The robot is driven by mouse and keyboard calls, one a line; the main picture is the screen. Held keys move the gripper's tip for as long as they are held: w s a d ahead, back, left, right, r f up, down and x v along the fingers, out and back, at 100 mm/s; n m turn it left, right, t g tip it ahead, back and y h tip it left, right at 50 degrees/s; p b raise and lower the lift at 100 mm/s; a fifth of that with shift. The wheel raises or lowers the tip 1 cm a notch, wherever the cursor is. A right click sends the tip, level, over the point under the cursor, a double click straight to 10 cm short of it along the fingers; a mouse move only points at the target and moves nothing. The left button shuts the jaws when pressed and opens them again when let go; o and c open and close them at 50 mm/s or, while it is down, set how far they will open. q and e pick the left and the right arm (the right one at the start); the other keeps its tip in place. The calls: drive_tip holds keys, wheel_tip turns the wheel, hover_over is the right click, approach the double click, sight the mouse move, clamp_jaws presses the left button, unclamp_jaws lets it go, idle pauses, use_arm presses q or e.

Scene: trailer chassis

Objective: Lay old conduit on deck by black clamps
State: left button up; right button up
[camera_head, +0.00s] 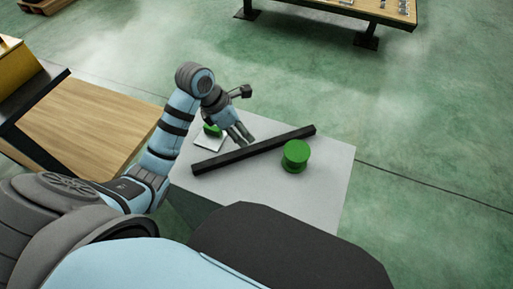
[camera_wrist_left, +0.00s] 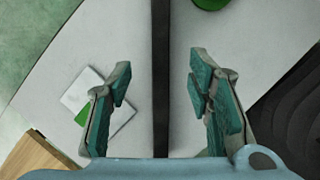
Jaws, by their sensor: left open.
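A long straight black bar (camera_head: 255,150), seemingly the old conduit, lies diagonally across the light grey deck (camera_head: 325,180). My left gripper (camera_head: 245,136) is open above the bar, beside its middle in the head view. In the left wrist view the bar (camera_wrist_left: 160,60) runs between the two spread fingers of my left gripper (camera_wrist_left: 159,68), with clear gaps on both sides. No separate black clamps can be made out. My right gripper is not in view.
A green spool-like cylinder (camera_head: 296,155) stands on the deck just right of the bar. A white plate (camera_head: 207,143) with a green piece lies left of the gripper. A wooden surface (camera_head: 90,125) adjoins at left. Another table (camera_head: 350,8) stands beyond open green floor.

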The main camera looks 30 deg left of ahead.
sight(257, 146)
use_arm(q)
drive_tip(key=b+x, duration=0.2)
drive_tip(key=x, duration=0.8)
drive_tip(key=shift+w+d+f, duration=0.2)
drive_tip(key=shift+w+f, duration=0.05)
drive_tip(key=shift+f, duration=0.05)
drive_tip(key=shift+r, duration=0.1)
clamp_jaws()
